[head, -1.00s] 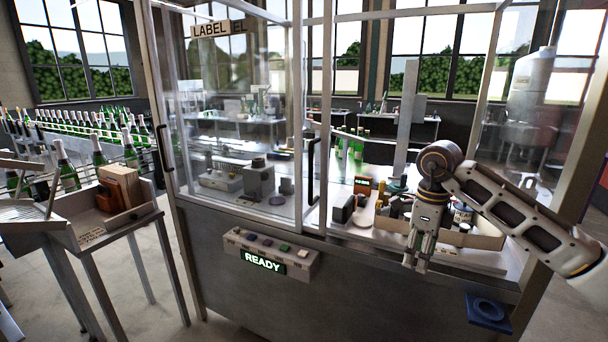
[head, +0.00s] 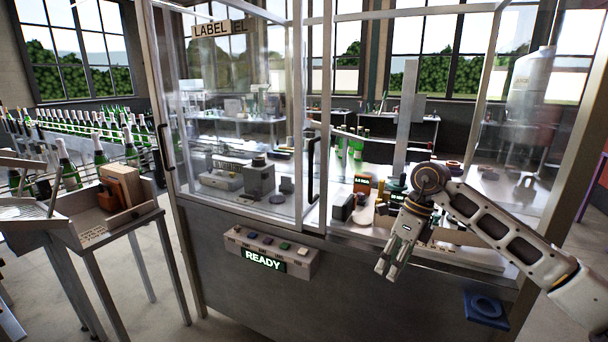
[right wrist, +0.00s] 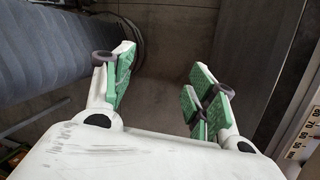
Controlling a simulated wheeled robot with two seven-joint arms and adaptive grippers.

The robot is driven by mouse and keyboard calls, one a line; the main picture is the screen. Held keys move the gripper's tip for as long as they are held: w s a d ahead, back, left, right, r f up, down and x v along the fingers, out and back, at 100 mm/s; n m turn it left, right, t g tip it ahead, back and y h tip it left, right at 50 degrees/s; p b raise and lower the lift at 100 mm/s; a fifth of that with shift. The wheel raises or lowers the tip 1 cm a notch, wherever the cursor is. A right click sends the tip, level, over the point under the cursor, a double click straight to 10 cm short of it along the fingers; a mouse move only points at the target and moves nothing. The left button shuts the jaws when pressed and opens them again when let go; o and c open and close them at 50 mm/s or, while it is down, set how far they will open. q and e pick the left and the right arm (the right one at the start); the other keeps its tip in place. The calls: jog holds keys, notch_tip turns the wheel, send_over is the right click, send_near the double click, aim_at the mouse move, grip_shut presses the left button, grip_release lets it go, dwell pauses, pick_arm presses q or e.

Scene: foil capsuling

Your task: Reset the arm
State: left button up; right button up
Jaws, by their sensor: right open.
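My right gripper (head: 387,268) hangs in front of the machine's right-hand opening in the head view, fingers pointing down. It is open and empty. In the right wrist view its green-padded fingers (right wrist: 160,85) stand wide apart with only the floor between them. My left gripper does not show in either view.
The labelling machine (head: 250,275) has glass doors and a control box (head: 270,250) with a lit READY sign. A blue ring-marked plate (head: 487,309) sits low at its front right. A side table (head: 92,236) with a wooden block stands left. Bottles (head: 100,150) stand behind it.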

jog(key=w+a+f+m+y, duration=0.35)
jog(key=a+f+y, duration=0.4)
jog(key=a, duration=0.25)
jog(key=w+a+f+m+t+y, duration=0.2)
jog(key=w+f+m+t+y, duration=0.2)
jog(key=w+f+m+y, duration=0.3)
jog(key=s+d+f+m+t+h, duration=0.1)
jog(key=d+f+m+t+h, duration=0.25)
jog(key=f+m, duration=0.55)
jog(key=s+d+f+m+t+h, duration=0.25)
jog(key=d+f+m+h, duration=0.2)
jog(key=f, duration=0.75)
jog(key=d+f+m+t+h, duration=0.4)
jog(key=f+m, duration=0.3)
jog(key=f, duration=0.4)
jog(key=s+d+f+m+g+h, duration=0.2)
jog(key=s+d+f+m, duration=0.2)
jog(key=s+f, duration=0.7)
jog(key=s+d+f+m+g+h, duration=0.2)
jog(key=s+d+f+m+g, duration=0.15)
jog(key=s+f, duration=0.85)
jog(key=s+f+m+g+h, duration=0.1)
jog(key=s+f, duration=0.4)
jog(key=s, duration=1.1)
jog(key=s+f+m+g+h, duration=0.1)
jog(key=s+f+m+g, duration=0.3)
jog(key=s, duration=1.2)
notch_tip(320, 180, down, 2)
jog(key=shift+s+g, duration=0.3)
jog(key=shift+g, duration=0.45)
